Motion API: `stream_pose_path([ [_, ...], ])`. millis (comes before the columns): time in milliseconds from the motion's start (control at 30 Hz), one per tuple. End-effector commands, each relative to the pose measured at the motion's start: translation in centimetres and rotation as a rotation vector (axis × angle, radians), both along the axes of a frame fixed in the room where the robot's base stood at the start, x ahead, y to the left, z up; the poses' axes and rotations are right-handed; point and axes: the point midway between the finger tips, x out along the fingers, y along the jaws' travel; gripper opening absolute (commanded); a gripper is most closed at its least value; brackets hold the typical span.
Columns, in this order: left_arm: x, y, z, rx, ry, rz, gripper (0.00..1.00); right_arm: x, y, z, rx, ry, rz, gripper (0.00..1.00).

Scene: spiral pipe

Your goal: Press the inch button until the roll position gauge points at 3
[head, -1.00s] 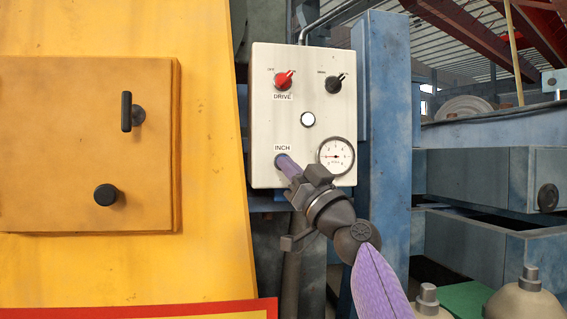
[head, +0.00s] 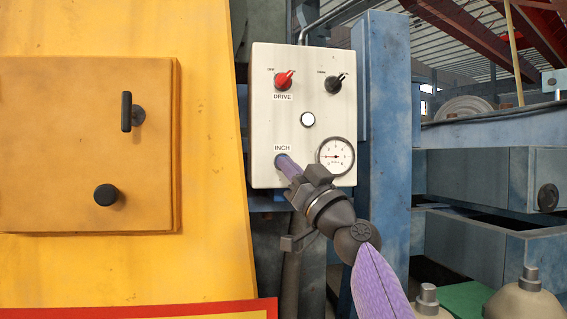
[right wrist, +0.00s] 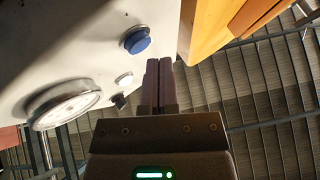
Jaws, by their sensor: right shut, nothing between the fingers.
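The cream control panel (head: 262,110) faces me in the head view. The INCH label (head: 283,148) is at its lower left, and my right gripper's fingertips (head: 284,162) hide most of the button under it. In the right wrist view the blue inch button (right wrist: 137,40) shows just left of my right fingertips (right wrist: 159,62). The fingers are shut with nothing between them. I cannot tell whether they touch the button. The round roll position gauge (head: 336,156) has a red needle pointing left; its numerals are too small to read. It also shows edge-on in the wrist view (right wrist: 65,104). My left gripper is out of view.
Above on the panel are the red DRIVE knob (head: 284,80), a black knob (head: 334,84) and a white round lamp or button (head: 308,119). A yellow cabinet (head: 215,200) stands to the left. A blue column (head: 383,150) stands close on the right.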

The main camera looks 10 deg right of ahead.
Motion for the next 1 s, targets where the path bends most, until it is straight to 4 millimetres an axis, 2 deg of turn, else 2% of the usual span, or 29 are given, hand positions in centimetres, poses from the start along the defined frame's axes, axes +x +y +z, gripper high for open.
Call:
stream_pose_path([
  [367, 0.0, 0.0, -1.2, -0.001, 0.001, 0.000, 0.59, 0.8, 0.0, -0.1, 0.001, 0.001, 0.001, 0.00],
  [1000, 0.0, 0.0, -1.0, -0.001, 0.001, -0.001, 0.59, 1.2, -0.1, 0.1, 0.002, 0.001, -0.001, 0.00],
])
